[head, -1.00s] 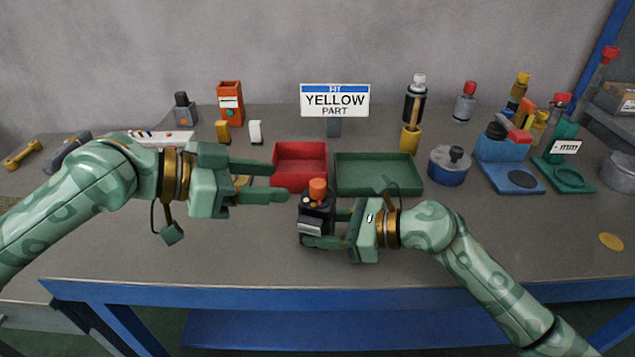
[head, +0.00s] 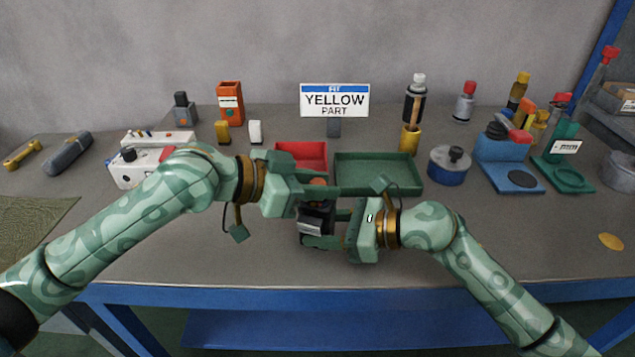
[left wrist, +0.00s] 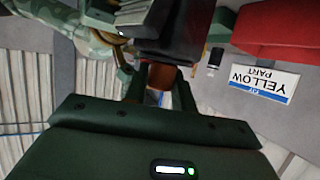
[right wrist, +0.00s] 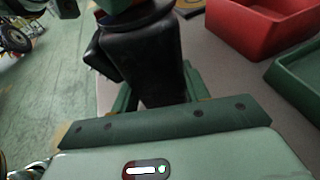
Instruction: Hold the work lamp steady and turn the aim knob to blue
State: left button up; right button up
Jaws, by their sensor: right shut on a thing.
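The work lamp (head: 313,222) is a small dark block with a pale front face. It stands on the near middle of the table. Its orange aim knob (head: 319,182) is on top, partly hidden by my left gripper (head: 326,194). The left gripper's fingers are on both sides of the knob, which also shows in the left wrist view (left wrist: 160,76); they look open around it. My right gripper (head: 328,226) is shut on the lamp body from the right, and the dark body (right wrist: 145,65) fills its jaws in the right wrist view. No blue mark is discernible near the knob.
A red tray (head: 301,148) and a green tray (head: 378,186) lie just behind the lamp. A sign reading YELLOW PART (head: 334,100) stands at the back. A white box (head: 135,172) is left, behind my left arm. The table front is clear.

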pick_arm(q)
jog(key=shift+s+n+t+y, duration=0.1)
jog(key=shift+n+t+y, duration=0.8)
jog(key=shift+n+t, duration=0.45)
jog(key=shift+n+t+y, duration=0.4)
jog(key=shift+n+t, duration=0.15)
jog(key=shift+n, duration=0.1)
jog(key=o, duration=1)
jog(key=v, duration=1.2)
